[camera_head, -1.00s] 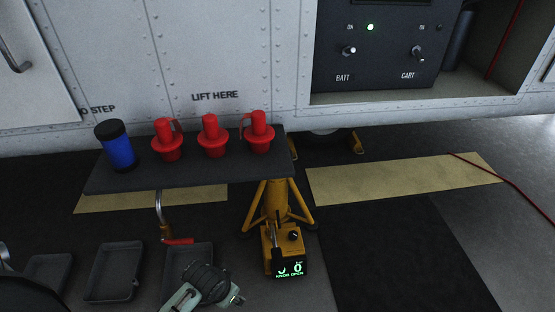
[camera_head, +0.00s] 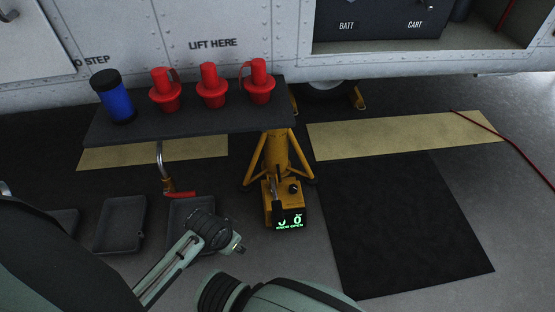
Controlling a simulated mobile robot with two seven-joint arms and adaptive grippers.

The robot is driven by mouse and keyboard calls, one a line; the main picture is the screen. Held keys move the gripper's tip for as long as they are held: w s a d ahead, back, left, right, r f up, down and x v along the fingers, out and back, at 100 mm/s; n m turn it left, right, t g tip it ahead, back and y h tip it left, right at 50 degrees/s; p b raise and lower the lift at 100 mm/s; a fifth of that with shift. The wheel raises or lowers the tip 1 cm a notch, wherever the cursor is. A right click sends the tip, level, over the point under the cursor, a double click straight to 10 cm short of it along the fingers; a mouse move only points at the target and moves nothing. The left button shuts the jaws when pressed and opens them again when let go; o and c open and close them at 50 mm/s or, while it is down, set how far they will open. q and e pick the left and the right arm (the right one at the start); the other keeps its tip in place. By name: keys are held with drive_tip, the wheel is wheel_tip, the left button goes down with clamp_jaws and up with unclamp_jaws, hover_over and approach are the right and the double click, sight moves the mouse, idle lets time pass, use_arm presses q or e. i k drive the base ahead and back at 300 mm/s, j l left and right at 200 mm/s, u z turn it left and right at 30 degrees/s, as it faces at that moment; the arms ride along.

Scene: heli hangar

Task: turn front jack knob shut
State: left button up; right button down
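The yellow jack (camera_head: 276,160) stands on the floor below the dark shelf, its tripod legs spread. A small black knob (camera_head: 293,188) sits on top of the box at its foot. A black lever (camera_head: 277,208) rises at the box's left. The lit green display (camera_head: 291,220) shows a 0 above small text, blurred now; earlier it read KNOB OPEN. My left gripper (camera_head: 222,238) appears at the end of the arm from the left, left of the box and apart from it. Its fingers are not clear. My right gripper is not in view.
A dark shelf (camera_head: 190,128) overhangs left of the jack, carrying a blue canister (camera_head: 114,98) and red plugs (camera_head: 212,88). A red-handled crank (camera_head: 178,193) hangs below it. Grey trays (camera_head: 122,222) lie on the floor. A dark mat (camera_head: 400,220) lies flat at right.

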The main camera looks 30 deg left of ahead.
sight(293, 188)
drive_tip(key=i+l+u, duration=0.35)
drive_tip(key=l+u, duration=0.15)
drive_tip(key=l, duration=0.15)
drive_tip(key=i+l+u, duration=0.25)
drive_tip(key=l, duration=0.15)
drive_tip(key=k+j, duration=0.05)
drive_tip(key=k, duration=0.05)
